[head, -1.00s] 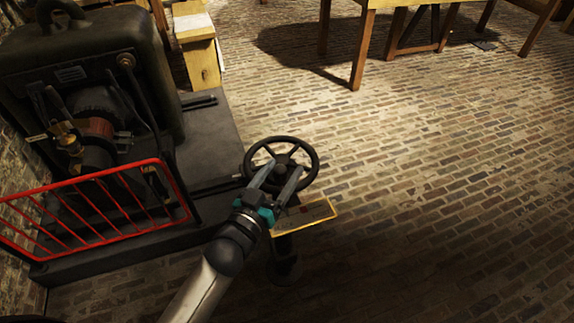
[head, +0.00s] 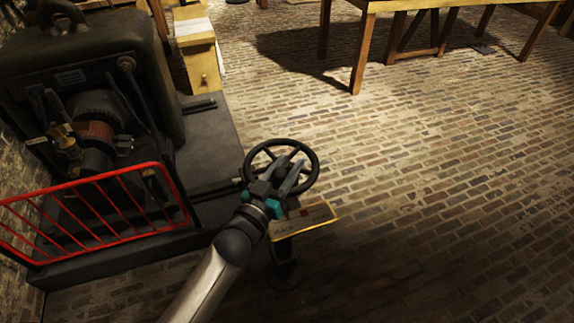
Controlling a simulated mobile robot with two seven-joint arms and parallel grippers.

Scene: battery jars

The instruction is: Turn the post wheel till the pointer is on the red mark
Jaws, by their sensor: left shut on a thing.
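The post wheel (head: 313,161) is a dark spoked handwheel on top of a dark post (head: 285,262), in the middle of the head view. My left gripper (head: 292,166) reaches over the wheel from below left and is shut on it; its fingers hide part of the hub and spokes. A brass-edged plate (head: 316,219) sits on the post below the wheel, with a small reddish patch near its upper edge. The pointer cannot be made out, partly because my gripper covers that area. My right gripper does not show.
A dark machine (head: 95,70) stands on a raised plinth (head: 215,130) at the left, behind a red railing (head: 100,215). A wooden table (head: 400,5) and a wooden box (head: 196,50) are at the back. The brick floor to the right is clear.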

